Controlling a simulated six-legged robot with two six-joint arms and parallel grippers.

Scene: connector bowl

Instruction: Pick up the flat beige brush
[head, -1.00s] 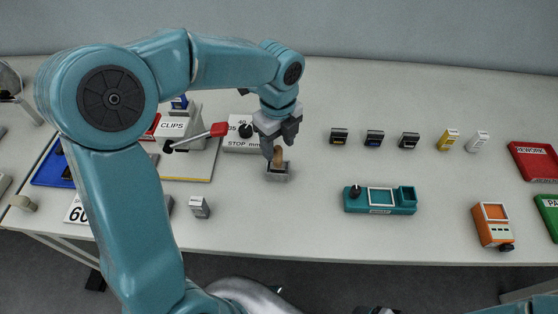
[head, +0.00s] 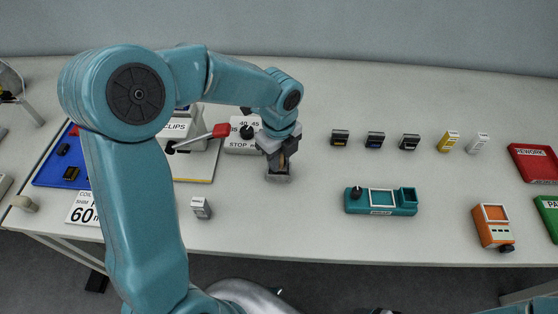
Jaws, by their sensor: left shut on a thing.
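The flat beige brush (head: 281,161) stands upright in a small grey holder (head: 278,177) near the middle of the table. Only a narrow brownish strip of it shows between my fingers; its lower end is hidden in the holder. My left gripper (head: 280,160) points down over the holder and is shut on the brush. My right gripper is out of the picture.
Behind the holder is a grey STOP block (head: 241,145). The CLIPS station with a red-tipped lever (head: 220,130) is to the left. A small grey block (head: 201,208) and a teal fixture (head: 380,201) stand nearby. Several small connectors (head: 375,139) line the back right.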

